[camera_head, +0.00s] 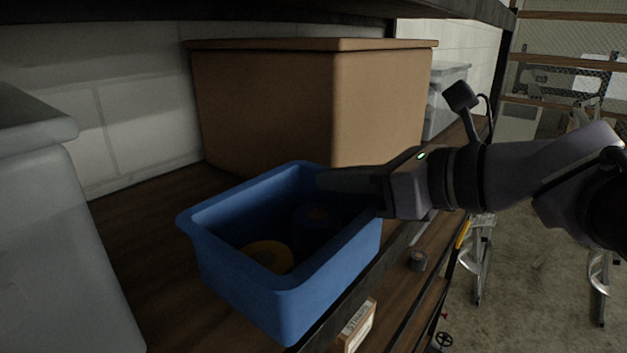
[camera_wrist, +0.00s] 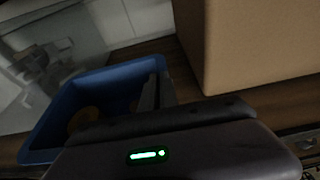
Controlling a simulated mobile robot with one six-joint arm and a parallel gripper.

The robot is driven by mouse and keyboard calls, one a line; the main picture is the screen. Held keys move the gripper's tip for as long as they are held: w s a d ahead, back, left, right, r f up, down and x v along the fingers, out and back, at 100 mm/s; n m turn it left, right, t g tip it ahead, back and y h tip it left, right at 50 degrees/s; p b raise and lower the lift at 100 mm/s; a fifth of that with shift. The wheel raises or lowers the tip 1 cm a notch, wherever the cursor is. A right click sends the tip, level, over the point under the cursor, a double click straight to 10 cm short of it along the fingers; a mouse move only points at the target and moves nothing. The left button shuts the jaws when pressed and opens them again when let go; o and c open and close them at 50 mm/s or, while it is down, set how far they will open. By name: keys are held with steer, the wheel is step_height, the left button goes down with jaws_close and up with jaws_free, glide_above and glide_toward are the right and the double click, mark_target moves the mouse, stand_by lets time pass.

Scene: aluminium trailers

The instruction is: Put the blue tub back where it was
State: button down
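The blue tub (camera_head: 290,300) sits upright on the wooden shelf, close to its front edge. A yellow round item (camera_head: 267,254) and a dark round item (camera_head: 316,219) lie inside it. My gripper (camera_head: 322,181) reaches in from the right, with its fingers over the tub's back right corner. In the wrist view, the tub (camera_wrist: 92,77) is ahead and left, and grey fingers (camera_wrist: 150,94) show against its right wall. I cannot tell whether the fingers are closed on the rim, as my gripper body hides much of that spot.
A large brown box (camera_head: 270,105) stands right behind the tub. A grey bin (camera_head: 60,230) stands to the left, with bare shelf (camera_head: 135,225) between it and the tub. A clear bin (camera_head: 445,100) is farther back.

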steer(key=w+a+f+b, duration=0.1)
steer(key=w, duration=0.1)
steer(key=w+a+f+b, duration=0.1)
steer(key=w+f, duration=0.1)
steer(key=w+a+f+b, duration=0.1)
steer(key=w, duration=0.1)
steer(key=shift+f, duration=0.3)
steer(key=shift+r, duration=0.3)
steer(key=c, duration=2.1)
jaws_free()
steer(key=shift+f, duration=0.25)
steer(key=o, duration=0.5)
steer(key=shift+r, duration=0.1)
steer(key=shift+c, duration=0.2)
